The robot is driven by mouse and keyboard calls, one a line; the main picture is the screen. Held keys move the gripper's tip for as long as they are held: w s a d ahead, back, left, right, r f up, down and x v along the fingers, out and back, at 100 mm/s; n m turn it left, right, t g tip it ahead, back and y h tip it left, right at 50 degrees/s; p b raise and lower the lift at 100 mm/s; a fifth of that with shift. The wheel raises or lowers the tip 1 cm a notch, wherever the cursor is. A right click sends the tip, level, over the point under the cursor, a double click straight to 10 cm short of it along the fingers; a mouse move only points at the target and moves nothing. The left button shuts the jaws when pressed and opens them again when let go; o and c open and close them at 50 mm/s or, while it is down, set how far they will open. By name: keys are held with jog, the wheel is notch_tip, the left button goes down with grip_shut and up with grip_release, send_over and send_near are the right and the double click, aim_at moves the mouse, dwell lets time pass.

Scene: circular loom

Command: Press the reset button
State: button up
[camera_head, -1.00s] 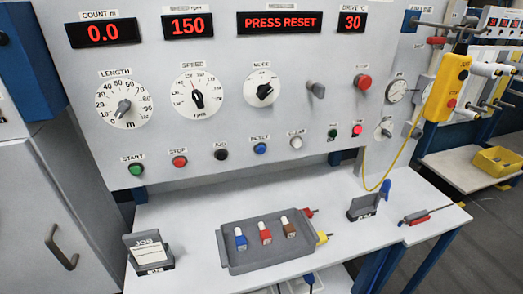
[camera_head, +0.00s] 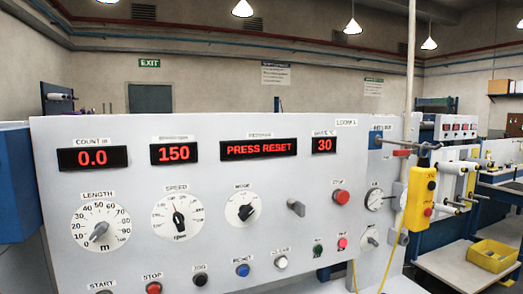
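The reset button is a blue push button (camera_head: 242,270) low on the grey control panel (camera_head: 290,190), with a small label above it. It sits between a black button (camera_head: 200,279) on its left and a white button (camera_head: 281,262) on its right. The message display (camera_head: 258,148) reads "PRESS RESET" in red. The count display (camera_head: 92,158) reads 0.0, the speed display (camera_head: 174,153) reads 150 and another display (camera_head: 324,145) reads 30. My gripper is not in view.
A red stop button (camera_head: 341,197) and a lever (camera_head: 296,208) stick out of the panel at right. A yellow pendant box (camera_head: 420,199) hangs beside the panel's right edge. A yellow bin (camera_head: 493,256) sits on a bench at far right.

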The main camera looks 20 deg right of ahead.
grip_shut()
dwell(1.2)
